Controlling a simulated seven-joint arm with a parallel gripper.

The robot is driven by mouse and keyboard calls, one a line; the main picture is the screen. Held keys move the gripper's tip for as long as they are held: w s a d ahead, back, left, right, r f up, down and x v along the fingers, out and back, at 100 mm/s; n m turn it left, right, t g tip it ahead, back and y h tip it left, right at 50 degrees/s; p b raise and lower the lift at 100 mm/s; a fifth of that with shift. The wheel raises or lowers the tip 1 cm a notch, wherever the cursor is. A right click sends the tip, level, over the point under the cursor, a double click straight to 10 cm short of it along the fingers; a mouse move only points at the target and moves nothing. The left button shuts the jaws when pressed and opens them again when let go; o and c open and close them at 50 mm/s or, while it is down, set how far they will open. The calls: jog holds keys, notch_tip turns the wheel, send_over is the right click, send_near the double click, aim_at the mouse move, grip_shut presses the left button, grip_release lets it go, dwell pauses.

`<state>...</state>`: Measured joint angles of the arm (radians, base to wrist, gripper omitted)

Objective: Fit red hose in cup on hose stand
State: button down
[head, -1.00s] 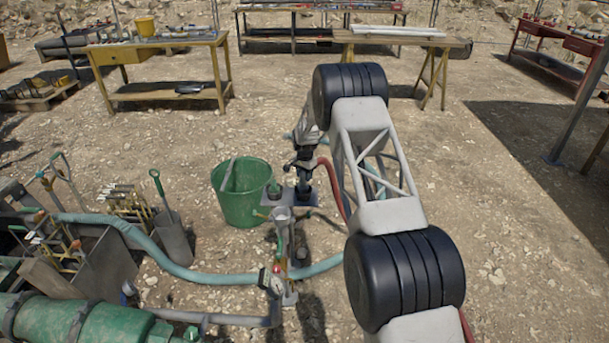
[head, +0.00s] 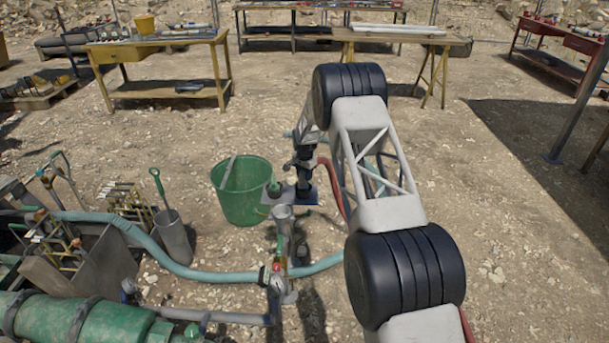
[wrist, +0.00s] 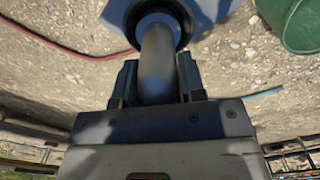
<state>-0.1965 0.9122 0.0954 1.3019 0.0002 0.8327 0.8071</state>
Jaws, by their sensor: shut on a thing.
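My gripper (wrist: 157,80) is shut on a smooth grey curved pipe, which I take to be the end fitting of the red hose (wrist: 65,45). In the head view my gripper (head: 303,162) is over the hose stand (head: 281,192), beside the green bucket. The hose (head: 326,172) hangs to the right of it. In the wrist view the pipe's far end meets a dark round cup (wrist: 184,16) on a blue-grey plate. The pipe's end is hidden, so I cannot tell how deep it sits.
A green bucket (head: 240,205) stands close to the left of the stand. A grey funnel-topped post (head: 283,213) is in front of it. A teal hose (head: 205,276) runs across the ground. The gravel to the right is mostly clear.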

jog(key=shift+f, duration=0.55)
dwell(1.0)
jog(key=c, duration=0.6)
grip_release()
jog(key=shift+r, duration=3.9)
jog(key=shift+r, duration=0.1)
